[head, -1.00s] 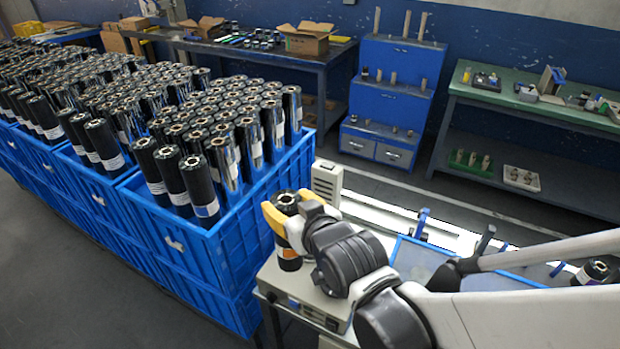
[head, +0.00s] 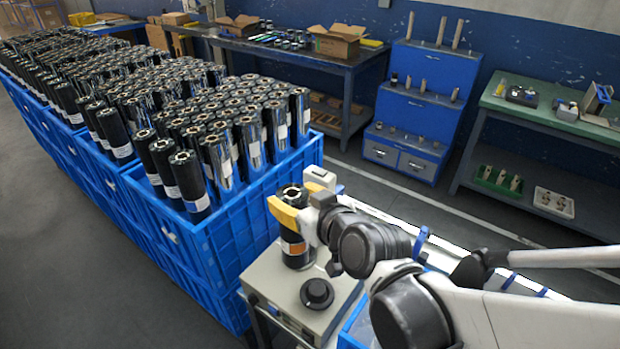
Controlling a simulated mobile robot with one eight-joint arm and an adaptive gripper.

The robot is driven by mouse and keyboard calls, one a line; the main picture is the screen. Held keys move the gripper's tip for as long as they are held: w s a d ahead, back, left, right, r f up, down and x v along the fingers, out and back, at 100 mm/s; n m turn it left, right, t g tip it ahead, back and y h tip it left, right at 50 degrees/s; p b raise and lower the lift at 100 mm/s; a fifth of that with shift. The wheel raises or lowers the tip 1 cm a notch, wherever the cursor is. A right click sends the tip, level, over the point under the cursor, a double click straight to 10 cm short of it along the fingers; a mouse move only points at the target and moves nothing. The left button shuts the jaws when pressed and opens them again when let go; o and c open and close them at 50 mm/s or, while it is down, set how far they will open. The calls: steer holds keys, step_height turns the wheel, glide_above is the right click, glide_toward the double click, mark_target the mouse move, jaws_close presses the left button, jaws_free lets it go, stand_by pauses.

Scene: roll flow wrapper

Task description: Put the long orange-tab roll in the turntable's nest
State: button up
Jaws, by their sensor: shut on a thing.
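My gripper (head: 286,214), with yellow fingers, is shut around the upper part of a black roll (head: 297,261) with an orange tab (head: 294,248) low on its side. The roll is upright, at the back left of a grey machine box (head: 262,277). I cannot tell whether its bottom touches the box or hangs just above it. A round black disc with a raised centre (head: 317,293) sits on the box in front of the roll. No nest shows clearly; the roll and my arm hide part of the box top.
Blue crates (head: 255,214) full of upright black rolls stand close to the left of the box. A blue stepped stand (head: 415,95) and a green-topped bench (head: 550,112) are at the back. Open floor lies behind the box.

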steer(key=w+f+b, duration=0.5)
steer(key=w+f, duration=0.3)
steer(key=f, duration=0.1)
steer(key=shift+w+a, duration=0.3)
steer(key=shift+f+b, duration=0.2)
steer(key=shift+b, duration=0.15)
steer(key=o, duration=1.4)
steer(key=shift+c, duration=0.2)
